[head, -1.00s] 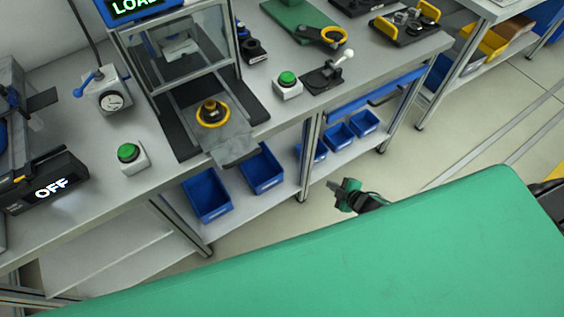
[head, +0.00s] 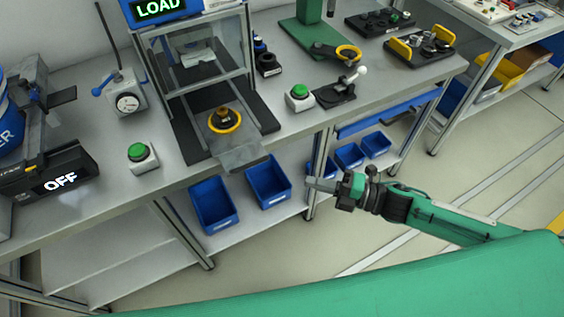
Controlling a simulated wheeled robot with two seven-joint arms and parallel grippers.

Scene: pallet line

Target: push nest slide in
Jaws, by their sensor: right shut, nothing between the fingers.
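The nest slide (head: 240,149) is a grey plate sticking out past the front edge of the bench, below the clear-walled press enclosure (head: 200,52). A yellow ring with a dark brown part (head: 224,120) sits on it, outside the enclosure. The display above the enclosure reads LOAD. My right gripper (head: 314,184) is shut and empty. It is in front of the bench, right of the slide and apart from it, and shows over the lower shelf. My left gripper is not in view.
A green button box (head: 141,157) stands left of the slide and another (head: 299,97) right of it. A small lever clamp (head: 340,88) is beside the right box. Blue bins (head: 214,203) stand on the lower shelf. Open floor lies right of my right arm.

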